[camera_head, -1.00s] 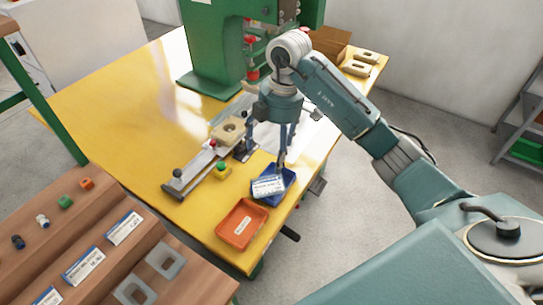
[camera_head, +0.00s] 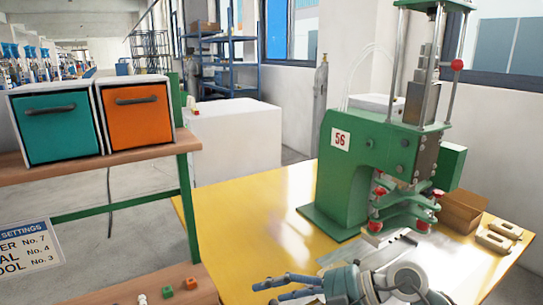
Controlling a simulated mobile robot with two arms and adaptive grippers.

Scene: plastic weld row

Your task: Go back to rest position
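My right gripper (camera_head: 272,290) is low in the picture, at the bottom centre, in front of the press. Its blue-grey fingers point left, with a gap between them, and nothing shows in them. My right arm's wrist (camera_head: 395,283) is at the bottom edge, right of the fingers. The green press (camera_head: 345,175) marked 56 stands on the yellow table (camera_head: 240,210), behind the gripper. My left gripper is not in view.
Left is a wooden shelf (camera_head: 100,168) with a teal bin (camera_head: 62,128) and an orange bin (camera_head: 137,115). Small green (camera_head: 167,291) and orange (camera_head: 191,283) pieces lie below. A cardboard box (camera_head: 462,212) and beige blocks (camera_head: 493,240) sit right. The table's left part is clear.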

